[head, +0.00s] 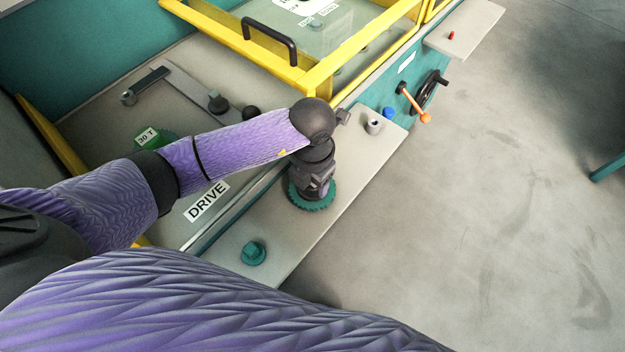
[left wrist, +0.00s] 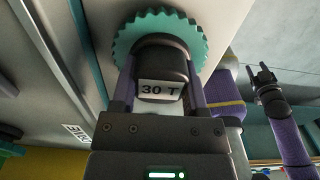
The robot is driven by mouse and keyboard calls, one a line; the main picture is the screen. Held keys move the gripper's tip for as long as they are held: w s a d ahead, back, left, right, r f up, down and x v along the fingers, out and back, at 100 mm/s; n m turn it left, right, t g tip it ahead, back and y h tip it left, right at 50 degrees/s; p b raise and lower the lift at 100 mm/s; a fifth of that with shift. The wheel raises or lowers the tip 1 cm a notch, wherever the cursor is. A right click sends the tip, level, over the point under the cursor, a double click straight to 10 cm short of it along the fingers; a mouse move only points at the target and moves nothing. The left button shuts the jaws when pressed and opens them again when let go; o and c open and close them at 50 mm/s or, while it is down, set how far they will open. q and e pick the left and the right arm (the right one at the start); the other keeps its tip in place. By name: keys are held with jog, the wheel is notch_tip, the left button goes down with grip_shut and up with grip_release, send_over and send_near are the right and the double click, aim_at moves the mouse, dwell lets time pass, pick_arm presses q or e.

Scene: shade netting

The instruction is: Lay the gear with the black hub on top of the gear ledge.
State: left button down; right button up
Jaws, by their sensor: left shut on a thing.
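My left gripper (head: 318,182) points down and is shut on the black hub (left wrist: 160,62) of a teal toothed gear (head: 313,206). In the left wrist view the gear (left wrist: 160,22) lies beyond the fingers, and the hub bears a "30 T" label. The gear is over the long grey gear ledge (head: 345,190) along the machine's front. I cannot tell whether it touches the ledge. My right gripper (left wrist: 262,76) shows at the right of the left wrist view, empty, with its fingers apart. It is not seen in the head view.
A small teal knobbed piece (head: 253,253) stands at the ledge's near end, and a grey metal cylinder (head: 374,126) at its far end. A green "30 T" part (head: 150,143) sits inside the machine. A yellow-framed guard (head: 310,75) and orange-handled lever (head: 414,105) lie beyond.

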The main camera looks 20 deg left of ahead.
pick_arm(q)
jog(key=shift+f, duration=0.15)
jog(key=shift+f, duration=0.15)
jog(key=shift+c, duration=0.5)
grip_release()
jog(key=shift+r, duration=0.35)
notch_tip(320, 180, up, 12)
jog(key=p, duration=0.2)
jog(key=shift+f+p, duration=0.15)
jog(key=shift+p, duration=0.25)
